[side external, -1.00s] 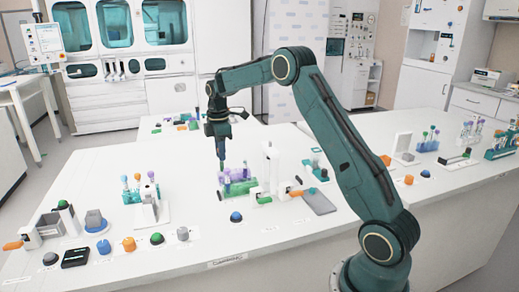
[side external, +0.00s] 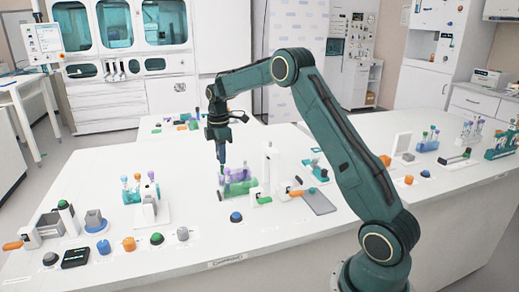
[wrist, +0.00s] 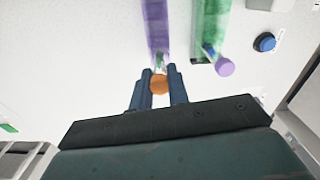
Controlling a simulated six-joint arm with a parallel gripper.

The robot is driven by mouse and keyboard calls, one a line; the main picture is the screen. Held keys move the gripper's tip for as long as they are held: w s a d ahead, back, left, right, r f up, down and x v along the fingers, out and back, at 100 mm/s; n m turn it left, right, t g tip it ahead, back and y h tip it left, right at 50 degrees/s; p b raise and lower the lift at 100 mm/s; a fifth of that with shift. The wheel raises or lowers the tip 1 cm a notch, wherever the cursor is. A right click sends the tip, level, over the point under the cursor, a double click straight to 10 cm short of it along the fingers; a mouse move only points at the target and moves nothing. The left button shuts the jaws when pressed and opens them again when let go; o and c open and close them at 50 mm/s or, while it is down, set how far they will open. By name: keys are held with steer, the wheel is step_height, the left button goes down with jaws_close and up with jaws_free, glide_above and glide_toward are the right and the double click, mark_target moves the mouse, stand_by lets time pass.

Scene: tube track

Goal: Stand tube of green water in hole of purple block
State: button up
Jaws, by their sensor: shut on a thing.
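My gripper (wrist: 162,88) is shut on a tube with an orange cap (wrist: 159,86). The short visible part of the tube (wrist: 160,63) looks greenish, and it lies over the near end of the purple block (wrist: 156,26) in the wrist view. Its lower end is hidden, so I cannot tell how far it is in a hole. In the side view my gripper (side external: 221,160) points down above the left part of the blocks, and the held tube is too small to make out.
A green block (wrist: 211,22) lies beside the purple one, with a purple-capped tube (wrist: 225,67) at its near end. A blue button (side external: 236,217) is in front. A white stand (side external: 270,165) is to the right. A rack of tubes (side external: 140,191) is to the left.

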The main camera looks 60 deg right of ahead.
steer(key=shift+f, duration=0.7)
stand_by(0.6)
steer(key=o, duration=0.8)
steer(key=shift+o, duration=0.2)
step_height(320, 180, up, 14)
stand_by(0.7)
steer(key=shift+f, duration=0.1)
stand_by(0.5)
